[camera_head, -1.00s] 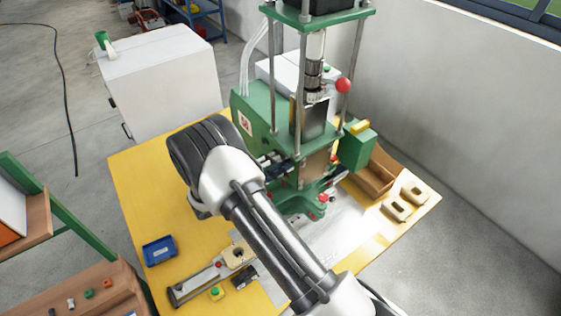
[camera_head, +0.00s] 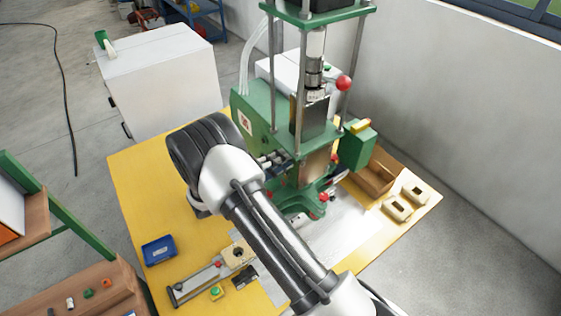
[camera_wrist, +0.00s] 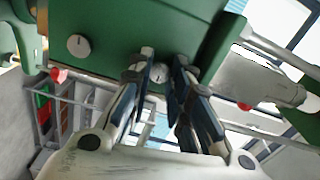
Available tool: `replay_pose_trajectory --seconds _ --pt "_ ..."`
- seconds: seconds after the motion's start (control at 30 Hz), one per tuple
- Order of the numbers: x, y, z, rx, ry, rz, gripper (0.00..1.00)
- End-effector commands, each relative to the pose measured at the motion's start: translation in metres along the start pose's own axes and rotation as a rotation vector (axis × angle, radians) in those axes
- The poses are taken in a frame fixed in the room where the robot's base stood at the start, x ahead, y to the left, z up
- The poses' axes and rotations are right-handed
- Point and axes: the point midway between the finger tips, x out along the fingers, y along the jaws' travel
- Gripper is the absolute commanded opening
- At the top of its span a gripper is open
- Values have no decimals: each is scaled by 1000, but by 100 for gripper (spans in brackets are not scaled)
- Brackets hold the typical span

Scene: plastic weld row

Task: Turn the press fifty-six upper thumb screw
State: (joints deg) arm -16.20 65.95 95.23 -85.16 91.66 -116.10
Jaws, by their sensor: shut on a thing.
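The press (camera_head: 262,118) is a green machine on the yellow table, with steel columns and a red ball knob. In the wrist view its green face (camera_wrist: 130,22) fills the top. Two round silver thumb screws with a dark slot show on that face. One thumb screw (camera_wrist: 159,75) is between the fingers of my gripper (camera_wrist: 162,60), which is shut on it. The other thumb screw (camera_wrist: 78,46) sits to the left, clear of the fingers. I cannot tell from the picture which is the upper one. In the head view my arm hides my gripper and both screws.
The yellow table (camera_head: 133,178) holds a blue tray (camera_head: 159,251), a clamp fixture at the front and two beige parts at the right. A wooden bin (camera_head: 372,181) stands beside the press. A white cabinet (camera_head: 160,80) stands behind left.

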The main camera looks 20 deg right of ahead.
Motion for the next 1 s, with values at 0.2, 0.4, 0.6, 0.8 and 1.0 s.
replay_pose_trajectory --seconds 0.2,0.4,0.6,0.8,1.0 --pt "0 3 0 171 3 0 0" --pt "0 3 -1 360 3 0 0" --pt "0 4 0 550 3 0 0" --pt "0 5 0 740 4 0 0" --pt "0 5 0 929 4 0 0"
